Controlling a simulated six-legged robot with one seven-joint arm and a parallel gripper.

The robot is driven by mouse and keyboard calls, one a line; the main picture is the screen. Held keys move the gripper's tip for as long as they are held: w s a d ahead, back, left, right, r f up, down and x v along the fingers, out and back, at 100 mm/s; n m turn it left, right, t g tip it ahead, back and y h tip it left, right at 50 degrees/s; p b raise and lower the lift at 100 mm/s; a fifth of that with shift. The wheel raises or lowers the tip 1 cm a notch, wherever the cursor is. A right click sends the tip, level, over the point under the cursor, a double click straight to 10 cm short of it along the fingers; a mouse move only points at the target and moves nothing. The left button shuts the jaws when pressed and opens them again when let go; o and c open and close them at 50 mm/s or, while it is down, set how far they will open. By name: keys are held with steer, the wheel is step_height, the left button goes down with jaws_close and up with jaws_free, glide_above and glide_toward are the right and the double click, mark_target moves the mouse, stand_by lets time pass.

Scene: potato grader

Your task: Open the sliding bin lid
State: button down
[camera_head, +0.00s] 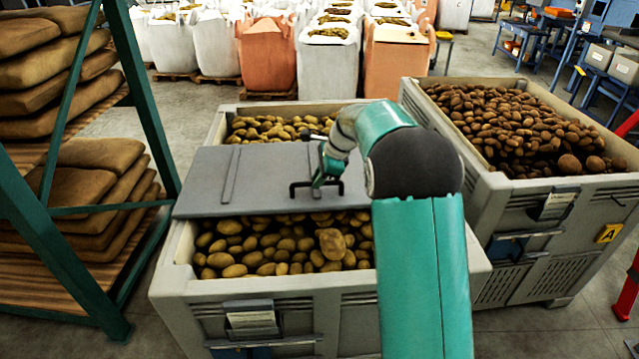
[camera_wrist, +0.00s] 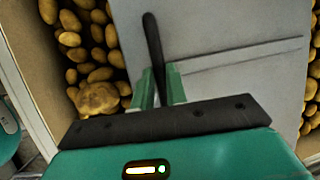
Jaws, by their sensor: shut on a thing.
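The grey sliding lid (camera_head: 255,175) lies across the middle of the front potato bin (camera_head: 290,292). Potatoes show in front of the lid and behind it. A black bar handle (camera_head: 297,188) stands on the lid near its front edge. My gripper (camera_head: 324,178) is at the right part of the handle, partly hidden by my arm. In the wrist view my gripper's fingers (camera_wrist: 160,85) are shut on the dark handle (camera_wrist: 153,45), and the lid (camera_wrist: 215,60) fills the middle and right. My arm hides the right end of the lid in the head view.
A second grey bin (camera_head: 530,200) of darker potatoes stands close on the right. A green rack (camera_head: 150,110) with stacked brown sacks (camera_head: 95,170) stands at the left. Large white and orange bags (camera_head: 330,65) line the back. Bare floor lies between the bags and bins.

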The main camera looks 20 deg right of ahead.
steer(key=c, duration=1.4)
jaws_free()
steer(key=shift+s+r, duration=0.1)
steer(key=v, duration=1.3)
steer(key=shift+d+r, duration=0.25)
steer(key=shift+r, duration=0.05)
steer(key=shift+s, duration=0.15)
steer(key=s+a+r+n+h, duration=0.1)
steer(key=s+a+r+n, duration=0.15)
steer(key=s, duration=0.35)
steer(key=s+a+r+n+t, duration=0.1)
steer(key=s+a+n, duration=0.1)
steer(key=s+n, duration=0.35)
steer(key=s+a+r+n+h, duration=0.1)
steer(key=s+a+r+n, duration=0.1)
steer(key=s, duration=0.6)
steer(key=s+a+f+n+t+h, duration=0.1)
steer(key=s+f+n, duration=0.2)
steer(key=s, duration=0.5)
steer(key=s+a+f+n+h, duration=0.1)
steer(key=s+f+n, duration=0.2)
steer(key=s+n, duration=0.3)
steer(key=s, duration=0.3)
steer(key=shift+a+f+n+t, duration=0.25)
steer(key=shift+f+n+t, duration=0.05)
steer(key=shift+f+t, duration=0.1)
